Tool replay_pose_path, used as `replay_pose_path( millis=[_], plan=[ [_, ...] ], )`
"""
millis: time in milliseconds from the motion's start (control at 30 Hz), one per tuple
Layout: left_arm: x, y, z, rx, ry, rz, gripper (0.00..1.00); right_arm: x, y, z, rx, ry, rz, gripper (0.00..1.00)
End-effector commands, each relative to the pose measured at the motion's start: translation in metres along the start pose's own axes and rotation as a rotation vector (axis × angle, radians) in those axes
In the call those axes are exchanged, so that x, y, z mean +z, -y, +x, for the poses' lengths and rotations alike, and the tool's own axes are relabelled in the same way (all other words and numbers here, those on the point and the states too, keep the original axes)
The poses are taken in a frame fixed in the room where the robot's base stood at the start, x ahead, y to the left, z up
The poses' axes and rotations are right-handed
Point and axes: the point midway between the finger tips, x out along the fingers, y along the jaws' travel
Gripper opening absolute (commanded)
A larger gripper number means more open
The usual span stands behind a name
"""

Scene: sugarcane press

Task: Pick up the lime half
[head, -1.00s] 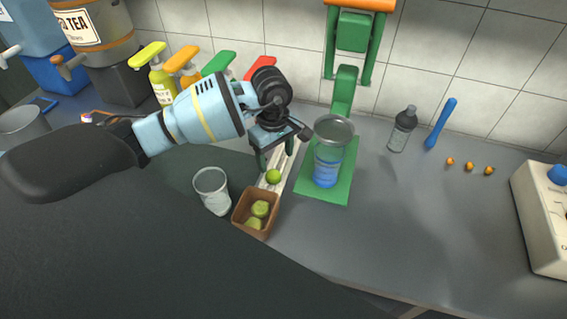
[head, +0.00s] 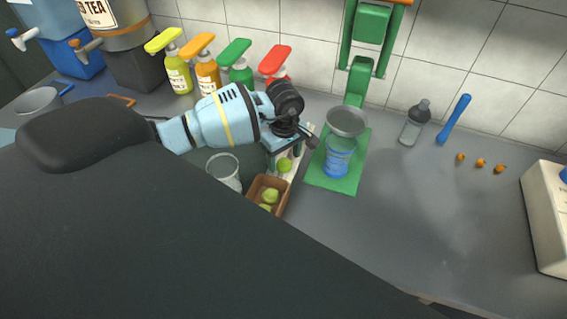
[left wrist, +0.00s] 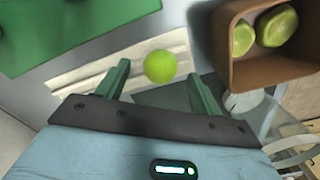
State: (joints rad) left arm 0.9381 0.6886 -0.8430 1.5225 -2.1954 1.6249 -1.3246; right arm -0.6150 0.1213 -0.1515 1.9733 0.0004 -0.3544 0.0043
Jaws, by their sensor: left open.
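A small round green lime half (head: 284,165) sits on a pale slatted strip, beside the green press base. My left gripper (head: 284,158) is open above it with nothing held. In the left wrist view the lime half (left wrist: 159,66) shows in the gap between the two green fingertips (left wrist: 159,71), apart from both. I cannot tell how far below the fingertips it is. The brown box (head: 258,186) next to it holds green lime pieces (head: 270,195); the box is also at the upper right of the left wrist view (left wrist: 228,62). My right gripper is not in view.
A clear glass (head: 223,170) stands left of the box. A green press (head: 331,182) with a strainer-topped container (head: 338,158) stands close on the right. Several pump bottles (head: 207,82) line the wall behind. The counter further right is mostly clear.

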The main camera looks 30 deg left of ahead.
Motion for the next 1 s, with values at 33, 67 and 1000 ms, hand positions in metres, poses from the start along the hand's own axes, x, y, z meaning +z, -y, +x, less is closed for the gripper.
replay_pose_path(
  millis=[33,67,1000],
  plan=[
    [0.0008,0.0007,0.0062,-0.003,0.002,0.000,0.66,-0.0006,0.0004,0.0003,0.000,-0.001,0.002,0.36],
    [0.0009,0.0006,0.0083,-0.003,0.002,0.000,0.66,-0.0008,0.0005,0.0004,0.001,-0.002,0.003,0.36],
    [0.0003,0.0002,0.0109,-0.001,0.000,0.000,0.18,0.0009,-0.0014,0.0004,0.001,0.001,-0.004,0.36]
  ],
)
